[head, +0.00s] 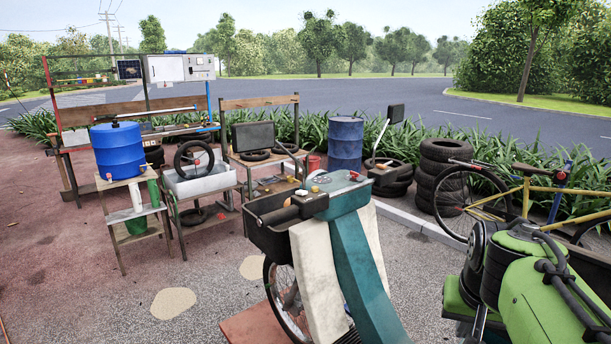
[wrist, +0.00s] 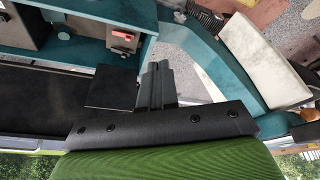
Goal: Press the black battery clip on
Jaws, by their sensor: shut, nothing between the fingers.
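My gripper (wrist: 158,66) shows in the wrist view as dark grey fingers closed together, with nothing held. I cannot pick out the black battery clip with certainty in either view.
A white panel (wrist: 262,62) is right of my fingers in the wrist view. A yellow bicycle (head: 507,192) and stacked tyres (head: 440,178) are at the right.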

